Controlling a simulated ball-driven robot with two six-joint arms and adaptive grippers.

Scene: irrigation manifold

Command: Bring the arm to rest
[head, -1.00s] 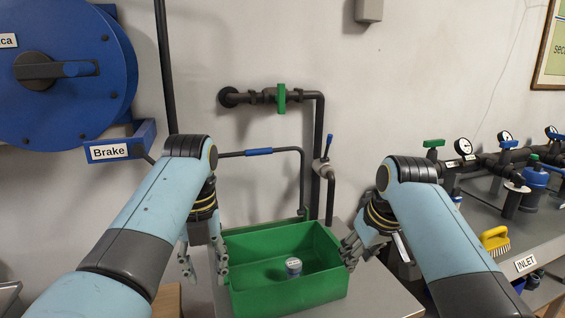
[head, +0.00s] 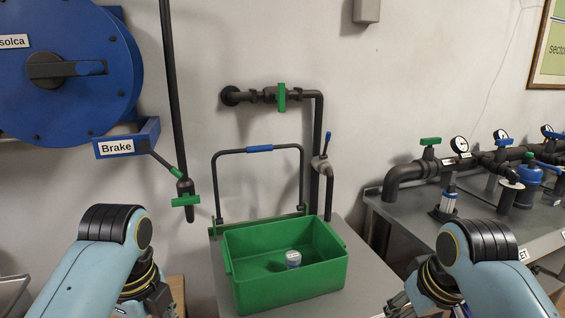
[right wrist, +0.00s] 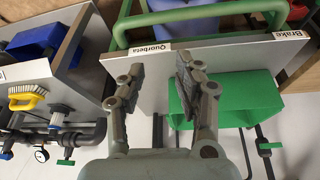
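My left gripper (head: 150,300) is low at the left in the head view, partly cut off by the bottom edge; its fingers do not show clearly. My right gripper (head: 405,304) is low at the right of the green crate, apart from it. In the right wrist view, my right gripper (right wrist: 160,72) has its fingers spread with nothing between them. The green crate (head: 292,290) stands upright on the grey table, with a small grey, white-topped cylinder (head: 293,259) inside. The crate also shows in the right wrist view (right wrist: 245,98).
A blue reel (head: 110,70) and Brake box (head: 125,146) are on the left wall. A bar with a blue grip (head: 259,148) stands behind the crate. Pipes with gauges (head: 459,145) line the right bench. In the right wrist view, a yellow brush (right wrist: 26,97) lies on the bench.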

